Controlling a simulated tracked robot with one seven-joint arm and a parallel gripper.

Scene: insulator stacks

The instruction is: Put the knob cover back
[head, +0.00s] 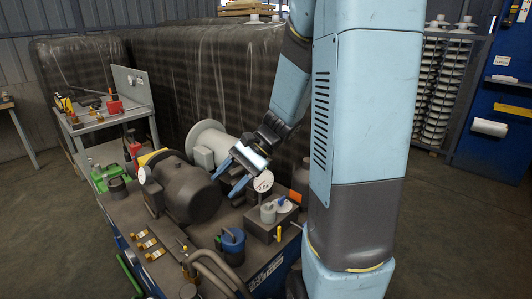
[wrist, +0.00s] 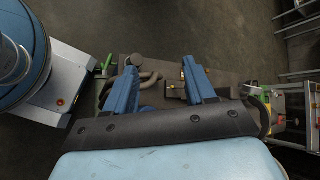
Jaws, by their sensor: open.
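My gripper (head: 229,181) is open and empty, above the workbench between the dark motor and a white dial gauge. Its two blue fingers also show spread apart in the wrist view (wrist: 160,70), with nothing between them but the bench below. On the right of the bench, a dark block (head: 262,228) carries a small grey capped cylinder (head: 268,213) and a white disc with a small blue knob (head: 282,201). A blue cup-shaped piece (head: 232,241) stands in front, left of the block. I cannot tell which piece is the knob cover.
The dark motor (head: 188,190) and the white gauge (head: 263,181) stand close to my gripper. Bent pipes (head: 212,270) are at the front edge. Small yellow-brown fittings (head: 147,244) lie on the left. A side table (head: 100,118) stands behind. Open floor lies right.

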